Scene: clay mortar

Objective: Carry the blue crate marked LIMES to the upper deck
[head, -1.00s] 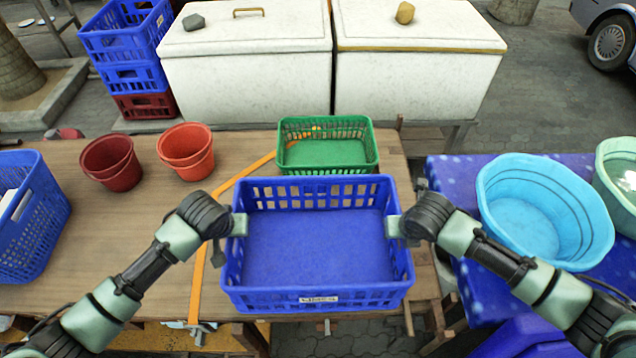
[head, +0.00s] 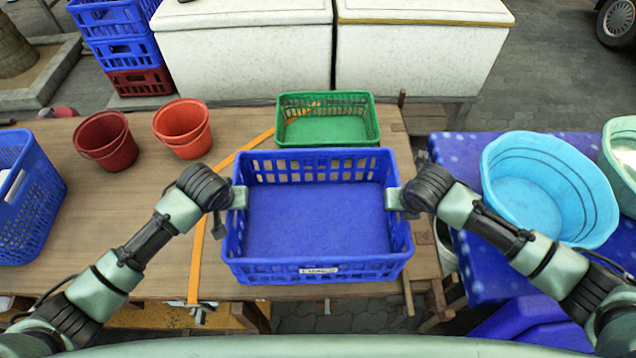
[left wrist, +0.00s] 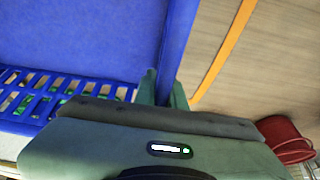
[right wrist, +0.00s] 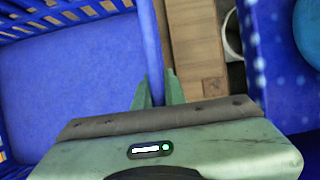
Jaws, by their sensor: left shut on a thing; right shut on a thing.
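The blue crate (head: 318,268) is empty, with a small white label on its near wall that looks like LIMES but is small. It is level, at the near edge of the wooden table, between my two arms. My left gripper (head: 238,198) is shut on its left wall, and the wall shows between the fingers in the left wrist view (left wrist: 165,85). My right gripper (head: 394,198) is shut on its right wall, also seen in the right wrist view (right wrist: 158,90). I cannot tell how far the crate is above the table. No upper deck is clearly identifiable.
A green basket (head: 328,130) stands just behind the crate. Red (head: 106,142) and orange (head: 183,130) buckets and another blue crate (head: 28,205) stand left. A light-blue tub (head: 548,190) is on the right table. White chests (head: 245,60) and stacked crates (head: 120,50) stand behind.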

